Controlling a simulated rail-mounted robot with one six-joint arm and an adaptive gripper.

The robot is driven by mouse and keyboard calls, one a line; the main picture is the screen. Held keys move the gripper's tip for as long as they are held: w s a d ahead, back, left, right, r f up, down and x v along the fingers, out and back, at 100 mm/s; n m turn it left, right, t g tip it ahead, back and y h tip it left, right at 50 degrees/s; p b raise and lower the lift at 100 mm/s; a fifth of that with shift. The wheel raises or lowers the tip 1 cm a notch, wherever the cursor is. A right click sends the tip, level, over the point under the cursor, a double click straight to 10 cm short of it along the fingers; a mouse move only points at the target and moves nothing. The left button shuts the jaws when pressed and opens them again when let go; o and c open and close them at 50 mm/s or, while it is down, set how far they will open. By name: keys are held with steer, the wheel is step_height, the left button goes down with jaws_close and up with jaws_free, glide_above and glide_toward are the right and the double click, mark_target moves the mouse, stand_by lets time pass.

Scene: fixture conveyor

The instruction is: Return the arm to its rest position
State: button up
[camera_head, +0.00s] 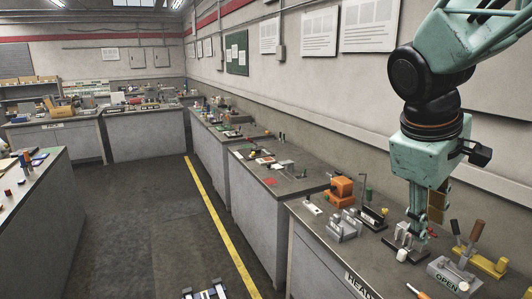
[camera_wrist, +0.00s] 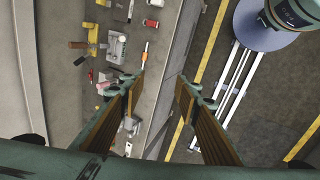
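My arm (camera_head: 436,140) comes down from the top right of the head view, its wrist hanging over the right-hand bench (camera_head: 322,232). My gripper (camera_head: 424,222) points down at the end of it, in front of the bench fixtures as seen from the head. In the wrist view my gripper (camera_wrist: 161,78) has its two fingers wide apart. Nothing is held between them; the bench edge and floor show through the gap. The fingers look clear of the bench items in the wrist view. The head view does not show how high the fingertips are above the bench.
Near the gripper are a grey fixture (camera_head: 344,227), an orange block (camera_head: 341,187), a black stand (camera_head: 374,215) and an "OPEN" block (camera_head: 452,275). A yellow floor line (camera_head: 222,228) runs along the benches. Wall posters (camera_head: 370,27) hang behind my arm.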

steer(key=s+a+f+m+y+b, duration=0.1)
steer(key=s+a+m, duration=0.1)
steer(key=s+a, duration=0.2)
steer(key=s+a+m+t+y+b, duration=0.1)
steer(key=s+a, duration=0.3)
steer(key=s, duration=0.6)
steer(key=s+a+f+m+y+b, duration=0.1)
steer(key=s+a+m+y, duration=0.1)
steer(key=s+a, duration=0.3)
steer(key=s+m, duration=0.1)
steer(key=s, duration=0.1)
steer(key=shift+s+f+t, duration=0.3)
steer(key=shift+s+f, duration=0.05)
steer(key=shift+s, duration=0.05)
steer(key=shift+d, duration=0.15)
